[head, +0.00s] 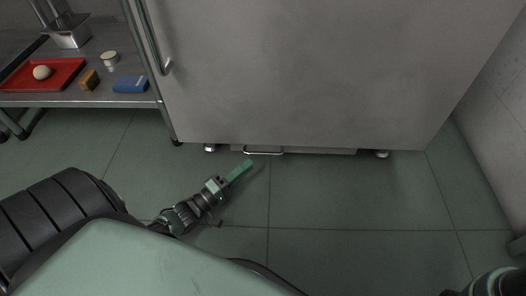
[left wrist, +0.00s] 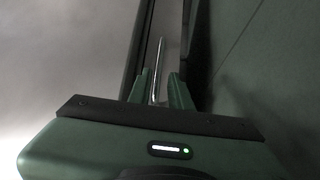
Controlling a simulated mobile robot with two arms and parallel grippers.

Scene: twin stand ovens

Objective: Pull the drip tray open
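The drip tray (head: 315,151) is a low, narrow front under the large steel oven door, near the floor. Its bar handle (head: 263,153) sticks out at the tray's left part. The tray looks shut, close under the oven. My right gripper is not in view.
The steel oven (head: 310,75) fills the back, with small feet below. A steel table (head: 130,98) at the left holds a red tray (head: 62,75), a blue block (head: 131,84) and a brown block (head: 89,80). A wall (head: 497,130) stands at the right. The tiled floor (head: 340,195) before the oven is clear.

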